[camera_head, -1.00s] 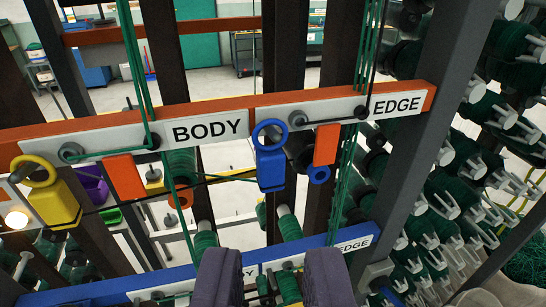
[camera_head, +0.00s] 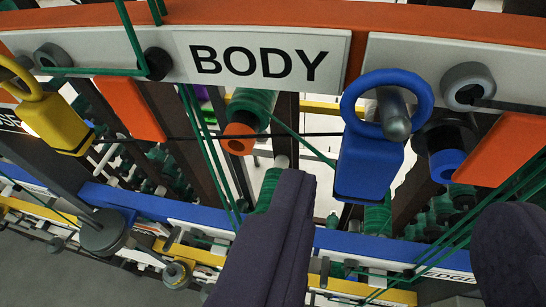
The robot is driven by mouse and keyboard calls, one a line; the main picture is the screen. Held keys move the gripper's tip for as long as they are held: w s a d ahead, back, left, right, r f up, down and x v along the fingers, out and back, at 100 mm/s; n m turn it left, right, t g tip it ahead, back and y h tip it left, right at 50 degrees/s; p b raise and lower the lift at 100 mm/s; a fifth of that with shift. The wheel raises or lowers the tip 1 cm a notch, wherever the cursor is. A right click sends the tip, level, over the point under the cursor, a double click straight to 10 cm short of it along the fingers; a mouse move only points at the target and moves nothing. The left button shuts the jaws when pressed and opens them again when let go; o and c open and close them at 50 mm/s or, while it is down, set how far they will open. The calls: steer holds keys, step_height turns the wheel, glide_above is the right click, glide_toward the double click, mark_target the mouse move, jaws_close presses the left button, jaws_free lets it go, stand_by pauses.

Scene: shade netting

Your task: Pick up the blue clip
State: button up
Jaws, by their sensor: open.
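The blue clip (camera_head: 368,168) hangs by its ring from a grey peg on the orange rail, right of the BODY label. My gripper (camera_head: 395,215) is open, with one dark padded finger left of the clip and the other to its lower right. The clip shows in the gap between the fingers, higher in the picture than most of both. Nothing is between the fingertips that I can see them touching; their distance in depth from the clip is hard to tell.
A yellow clip (camera_head: 47,115) hangs at the left. Orange plates (camera_head: 131,107) and (camera_head: 499,148) flank the area, the right one close to the clip. Green cords and a dark cord run nearby. A blue rail (camera_head: 150,203) crosses below.

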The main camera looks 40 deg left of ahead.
mark_target(375, 162)
steer(key=shift+w+a+f, duration=0.55)
steer(key=shift+w+a, duration=0.15)
steer(key=shift+w, duration=0.2)
steer(key=x, duration=0.6)
steer(key=shift+d+r, duration=0.1)
steer(key=shift+r, duration=0.1)
steer(key=shift+s, duration=0.1)
steer(key=c, duration=1)
steer(key=shift+r, duration=0.1)
